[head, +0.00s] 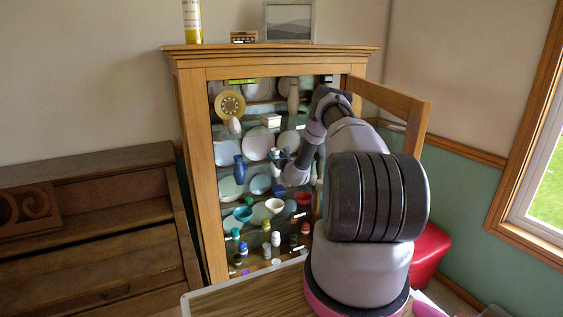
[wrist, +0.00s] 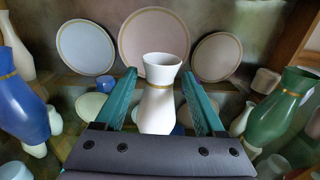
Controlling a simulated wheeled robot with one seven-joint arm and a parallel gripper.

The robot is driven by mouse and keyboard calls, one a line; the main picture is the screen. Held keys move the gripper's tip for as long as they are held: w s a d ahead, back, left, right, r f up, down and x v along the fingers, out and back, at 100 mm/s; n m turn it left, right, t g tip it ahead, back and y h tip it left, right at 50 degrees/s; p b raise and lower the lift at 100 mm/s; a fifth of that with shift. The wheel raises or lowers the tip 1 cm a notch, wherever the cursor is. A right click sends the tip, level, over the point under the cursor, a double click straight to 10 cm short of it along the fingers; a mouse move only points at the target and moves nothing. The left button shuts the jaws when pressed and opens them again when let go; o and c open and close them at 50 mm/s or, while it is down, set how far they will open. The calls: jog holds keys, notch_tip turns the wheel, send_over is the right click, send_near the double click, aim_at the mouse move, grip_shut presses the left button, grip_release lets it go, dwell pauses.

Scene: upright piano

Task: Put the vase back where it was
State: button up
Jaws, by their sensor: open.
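A white vase (wrist: 160,105) with a thin gold band at its neck stands upright between the fingers of my gripper (wrist: 158,73) in the wrist view. The gripper is open, with one teal finger on each side of the vase. The vase's base is hidden behind the gripper body, so I cannot tell how it meets the shelf. In the head view my gripper (head: 281,159) reaches into the open wooden cabinet (head: 192,130) at its middle shelf.
A blue vase (wrist: 20,95) stands left of the gripper and a green vase (wrist: 278,110) stands right, both close. Several plates (wrist: 154,45) lean behind. The open cabinet door (head: 416,130) is right of my arm. Bowls (head: 274,205) and small bottles crowd the lower shelves.

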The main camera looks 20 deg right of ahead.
jog(key=s, duration=0.8)
jog(key=shift+a, duration=0.1)
